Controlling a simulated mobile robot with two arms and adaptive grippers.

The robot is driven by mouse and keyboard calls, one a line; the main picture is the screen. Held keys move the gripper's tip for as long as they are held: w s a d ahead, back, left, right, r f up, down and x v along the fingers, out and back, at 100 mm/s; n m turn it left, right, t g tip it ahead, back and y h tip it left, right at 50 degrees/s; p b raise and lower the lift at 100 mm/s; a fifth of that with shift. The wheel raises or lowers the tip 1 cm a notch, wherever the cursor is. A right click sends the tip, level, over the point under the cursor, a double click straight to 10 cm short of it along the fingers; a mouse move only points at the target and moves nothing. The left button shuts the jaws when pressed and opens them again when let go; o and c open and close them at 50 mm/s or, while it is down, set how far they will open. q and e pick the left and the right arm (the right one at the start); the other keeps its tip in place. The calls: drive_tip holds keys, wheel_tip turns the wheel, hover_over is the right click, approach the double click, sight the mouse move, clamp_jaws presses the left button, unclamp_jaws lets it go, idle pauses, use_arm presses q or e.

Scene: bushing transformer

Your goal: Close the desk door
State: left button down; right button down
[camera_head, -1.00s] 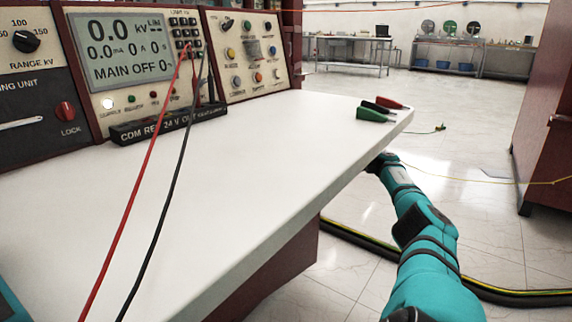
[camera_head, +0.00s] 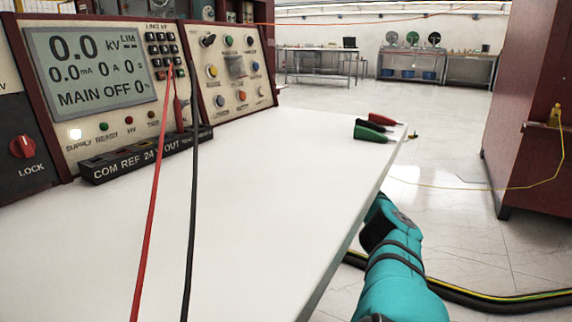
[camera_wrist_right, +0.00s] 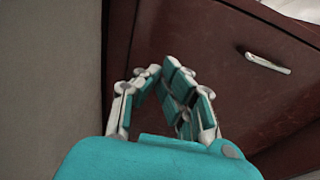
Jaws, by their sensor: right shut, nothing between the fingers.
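The desk (camera_head: 260,190) has a white top with a control panel at its back left. In the right wrist view, a dark reddish-brown panel, apparently the desk door (camera_wrist_right: 220,35), carries a pale bar handle (camera_wrist_right: 268,63) at upper right. My right gripper (camera_wrist_right: 160,75) is shut and empty in front of this panel, left of and below the handle. I cannot tell whether the fingers touch it or how far the door stands open. In the head view my right arm passes under the desk top's right edge, which hides the gripper. My left gripper is out of view.
Red, black and green clips (camera_head: 372,128) lie at the desk top's far right corner. Red and black leads (camera_head: 190,200) cross the top. A thick black cable (camera_head: 480,300) lies on the floor at right. A red-brown cabinet (camera_head: 530,110) stands beyond open floor.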

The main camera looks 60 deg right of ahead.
drive_tip(key=shift+s+f, duration=0.1)
drive_tip(key=shift+s, duration=0.05)
drive_tip(key=s+d, duration=0.1)
drive_tip(key=s, duration=1)
drive_tip(key=shift+s, duration=0.3)
